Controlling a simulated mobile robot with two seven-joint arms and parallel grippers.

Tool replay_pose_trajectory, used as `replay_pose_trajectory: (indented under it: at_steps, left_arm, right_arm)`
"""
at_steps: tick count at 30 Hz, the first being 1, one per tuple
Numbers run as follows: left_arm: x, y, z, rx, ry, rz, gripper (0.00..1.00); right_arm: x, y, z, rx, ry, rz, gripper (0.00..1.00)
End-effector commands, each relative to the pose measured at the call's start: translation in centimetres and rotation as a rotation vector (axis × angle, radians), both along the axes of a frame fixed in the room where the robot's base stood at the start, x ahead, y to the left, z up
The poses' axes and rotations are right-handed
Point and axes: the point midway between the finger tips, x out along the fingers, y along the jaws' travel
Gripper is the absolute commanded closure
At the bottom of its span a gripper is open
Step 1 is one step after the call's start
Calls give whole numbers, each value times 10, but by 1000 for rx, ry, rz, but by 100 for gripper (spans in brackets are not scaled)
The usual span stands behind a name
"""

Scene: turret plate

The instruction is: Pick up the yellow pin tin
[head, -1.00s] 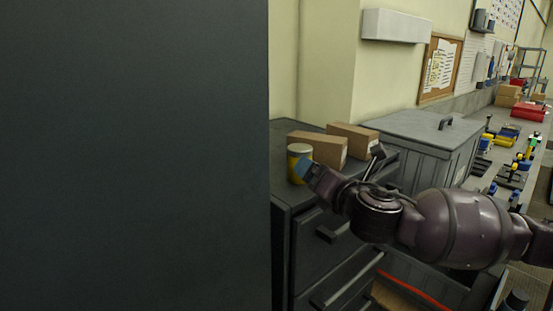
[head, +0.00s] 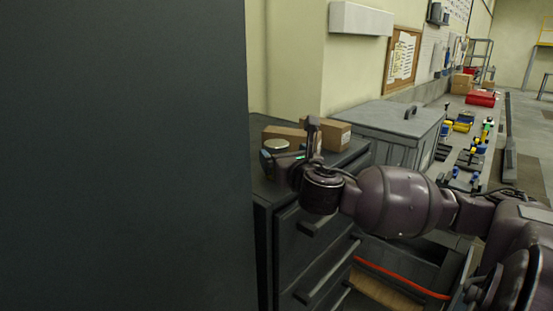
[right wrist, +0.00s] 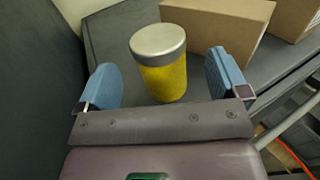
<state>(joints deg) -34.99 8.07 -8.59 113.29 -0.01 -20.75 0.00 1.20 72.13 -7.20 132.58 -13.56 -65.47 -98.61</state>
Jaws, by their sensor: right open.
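The yellow pin tin (right wrist: 164,78) has a grey lid and stands upright on the dark cabinet top, seen in the right wrist view. In the head view only its lid (head: 276,146) shows clearly; my right gripper hides most of its body. My right gripper (right wrist: 165,82) is open, with one blue-padded finger on each side of the tin. The finger pads appear apart from the tin, with a gap on both sides. In the head view the right gripper (head: 278,162) is at the cabinet top, in front of the tin. My left gripper is not in view.
Two cardboard boxes stand behind the tin, one close (head: 290,136) and one to its right (head: 337,135). A grey lidded chest (head: 388,125) stands to the right. A large dark panel (head: 120,150) blocks the left side. A lower drawer is open, with a red edge.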

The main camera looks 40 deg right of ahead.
Motion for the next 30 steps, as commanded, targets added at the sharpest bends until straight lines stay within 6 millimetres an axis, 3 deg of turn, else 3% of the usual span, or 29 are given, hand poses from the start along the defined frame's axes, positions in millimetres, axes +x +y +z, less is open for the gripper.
replay_pose_trajectory:
  at_steps: [13, 23, 30]
  left_arm:
    - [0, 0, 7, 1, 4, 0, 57]
    - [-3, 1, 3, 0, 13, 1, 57]
    - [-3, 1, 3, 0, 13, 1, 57]
  right_arm:
    - [44, -17, -5, 1, 0, -1, 7]
    - [50, -19, -6, 0, 1, 0, 7]
    - [50, -19, -6, 0, 1, 0, 41]
